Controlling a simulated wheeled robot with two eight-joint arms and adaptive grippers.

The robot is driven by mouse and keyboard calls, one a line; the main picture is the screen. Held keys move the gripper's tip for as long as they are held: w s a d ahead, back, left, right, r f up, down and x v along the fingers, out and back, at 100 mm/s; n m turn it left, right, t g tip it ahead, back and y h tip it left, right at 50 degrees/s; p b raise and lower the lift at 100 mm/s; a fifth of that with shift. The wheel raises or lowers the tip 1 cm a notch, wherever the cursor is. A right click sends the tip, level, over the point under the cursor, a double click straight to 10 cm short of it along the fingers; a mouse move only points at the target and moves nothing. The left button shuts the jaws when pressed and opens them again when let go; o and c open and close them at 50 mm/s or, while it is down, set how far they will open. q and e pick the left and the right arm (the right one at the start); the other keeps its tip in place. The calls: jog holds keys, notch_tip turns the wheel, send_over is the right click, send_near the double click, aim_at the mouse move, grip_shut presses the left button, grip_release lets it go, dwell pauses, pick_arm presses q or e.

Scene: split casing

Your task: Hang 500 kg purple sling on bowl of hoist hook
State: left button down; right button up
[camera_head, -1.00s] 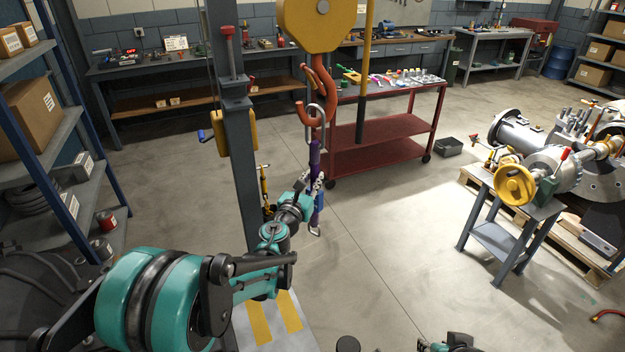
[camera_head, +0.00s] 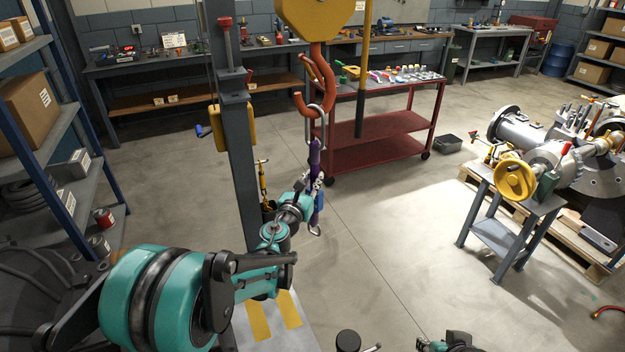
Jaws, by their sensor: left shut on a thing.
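The orange hoist hook (camera_head: 323,72) hangs below a yellow block (camera_head: 319,15). The purple sling (camera_head: 315,158) hangs upright under it, with a long silver link (camera_head: 308,130) at its top. The link overlaps the right side of the hook's bowl in the picture; I cannot tell whether it is threaded over the hook or only in front of or behind it. My left gripper (camera_head: 314,184) is shut on the lower part of the sling. A metal end piece (camera_head: 315,230) hangs below the gripper.
A grey post (camera_head: 243,170) with yellow boxes stands just left of the hook. A yellow and black pendant (camera_head: 363,75) hangs to its right. A red cart (camera_head: 385,125) with small parts stands behind. Open floor lies to the right, before a stand with a yellow handwheel (camera_head: 515,180).

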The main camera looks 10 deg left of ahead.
pick_arm(q)
jog(key=c, duration=1.3)
grip_release()
jog(key=shift+s, duration=0.1)
